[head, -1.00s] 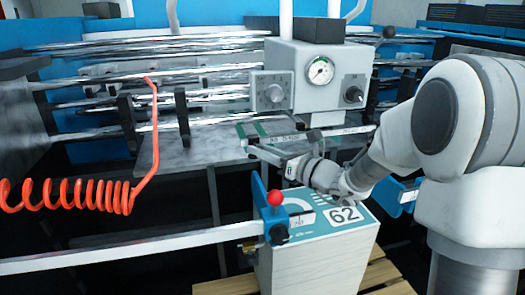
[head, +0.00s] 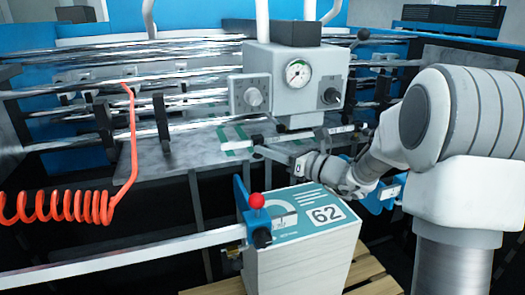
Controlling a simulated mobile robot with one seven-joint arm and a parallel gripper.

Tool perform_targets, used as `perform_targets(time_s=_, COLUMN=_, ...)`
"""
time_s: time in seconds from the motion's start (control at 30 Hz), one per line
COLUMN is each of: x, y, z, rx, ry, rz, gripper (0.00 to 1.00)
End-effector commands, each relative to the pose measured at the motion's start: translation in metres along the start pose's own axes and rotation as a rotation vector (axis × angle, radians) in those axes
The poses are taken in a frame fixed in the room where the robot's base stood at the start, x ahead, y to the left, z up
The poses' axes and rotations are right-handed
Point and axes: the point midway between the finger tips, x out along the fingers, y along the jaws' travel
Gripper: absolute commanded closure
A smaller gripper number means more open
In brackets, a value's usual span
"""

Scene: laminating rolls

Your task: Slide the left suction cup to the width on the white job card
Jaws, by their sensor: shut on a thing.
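My gripper (head: 262,150) reaches in from the right, below the gauge box. Its fingers are shut at the left end of a pale horizontal bar (head: 310,136), on a small dark piece that I take for the left suction cup (head: 257,140). The cup is small and partly hidden by the fingers. A white card printed with 62 (head: 326,214) lies on top of the paper stack (head: 305,262), in front of and below my gripper.
The gauge box (head: 297,80) stands just behind the bar. A red-knobbed blue stop (head: 250,215) on a long rail (head: 120,255) stands at the stack's left front. A coiled orange hose (head: 70,208) hangs at left. Steel rollers (head: 90,85) run behind.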

Motion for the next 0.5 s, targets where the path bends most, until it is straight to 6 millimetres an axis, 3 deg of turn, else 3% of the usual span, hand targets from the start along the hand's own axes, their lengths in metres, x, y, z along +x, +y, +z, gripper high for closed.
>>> perform_targets(time_s=0.07, x=0.0000, y=-0.0001, z=0.0002, rx=-0.001, ry=0.000, rz=0.000, gripper=1.00)
perform_targets(time_s=0.1, x=0.0001, y=0.0000, z=0.0002, rx=-0.001, ry=0.000, rz=0.000, gripper=0.61)
perform_targets(time_s=0.23, x=0.0003, y=0.0003, z=0.0002, rx=0.000, ry=0.000, rz=0.000, gripper=0.38)
perform_targets(time_s=0.5, x=0.0002, y=0.0006, z=0.0000, rx=0.000, ry=0.000, rz=0.001, gripper=0.38)
